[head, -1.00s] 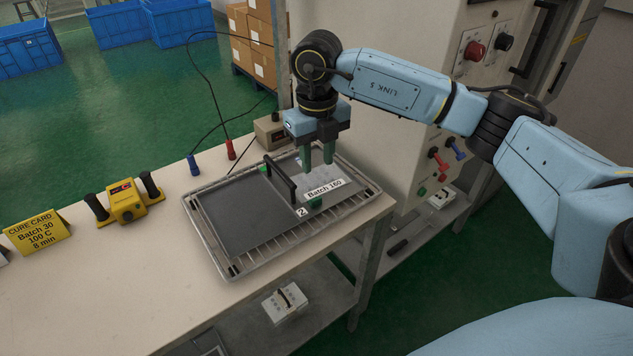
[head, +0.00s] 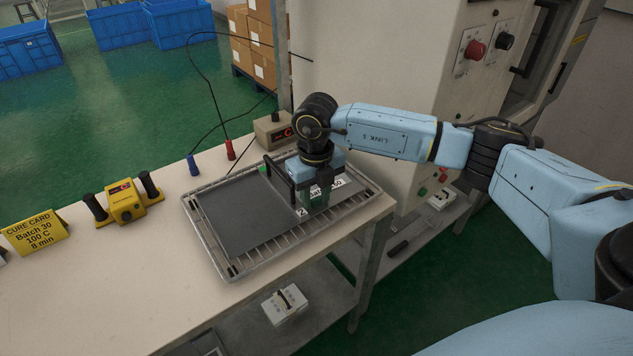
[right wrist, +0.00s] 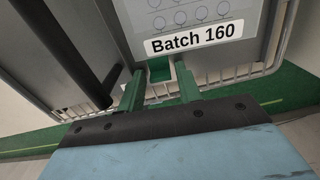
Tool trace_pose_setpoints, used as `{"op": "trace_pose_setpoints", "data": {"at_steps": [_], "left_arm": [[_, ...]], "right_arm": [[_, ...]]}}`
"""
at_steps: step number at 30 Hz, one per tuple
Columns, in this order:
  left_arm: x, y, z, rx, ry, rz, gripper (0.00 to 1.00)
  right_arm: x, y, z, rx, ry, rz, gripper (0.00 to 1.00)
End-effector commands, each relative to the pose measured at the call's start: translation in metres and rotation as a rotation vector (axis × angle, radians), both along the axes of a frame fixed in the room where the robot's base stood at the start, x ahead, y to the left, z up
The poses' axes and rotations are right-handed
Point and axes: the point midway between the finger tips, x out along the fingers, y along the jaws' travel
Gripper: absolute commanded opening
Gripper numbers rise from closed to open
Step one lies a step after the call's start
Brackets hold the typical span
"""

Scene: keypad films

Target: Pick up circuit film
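The circuit film (right wrist: 190,12) is a pale sheet with printed circles and a "Batch 160" label, seen in the right wrist view. It lies on the right part of the wire-edged tray (head: 216,262); in the head view my gripper hides much of it. A green tab (right wrist: 160,70) sits at the film's near edge. My right gripper (right wrist: 158,78) is open, with its green fingers on either side of the tab and a gap showing on each side. In the head view the right gripper (head: 318,198) is low over the tray. My left gripper is not in view.
A dark plate (head: 240,212) with a raised black handle (head: 278,176) lies left of the film, close to my gripper. A yellow two-handled device (head: 126,205) and a cure card (head: 36,232) stand on the bench. A large pale cabinet (head: 385,60) rises behind.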

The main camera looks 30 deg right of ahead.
Motion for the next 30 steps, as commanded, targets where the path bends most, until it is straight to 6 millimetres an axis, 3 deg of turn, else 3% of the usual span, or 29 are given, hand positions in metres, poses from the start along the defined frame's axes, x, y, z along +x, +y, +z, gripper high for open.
{"op": "trace_pose_setpoints", "data": {"at_steps": [2, 10, 22, 30], "left_arm": [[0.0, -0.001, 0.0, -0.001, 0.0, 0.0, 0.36], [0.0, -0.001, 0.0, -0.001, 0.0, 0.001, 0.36], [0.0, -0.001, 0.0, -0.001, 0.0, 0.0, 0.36], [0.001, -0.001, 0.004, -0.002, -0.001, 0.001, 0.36]], "right_arm": [[0.0, 0.0, 0.0, 0.0, 0.0, 0.0, 0.35], [0.0, 0.0, 0.001, 0.0, 0.0, 0.0, 0.02], [0.0, 0.0, 0.005, 0.001, -0.002, 0.0, 0.01], [0.001, 0.0, 0.054, 0.0, -0.005, 0.001, 0.01]]}}
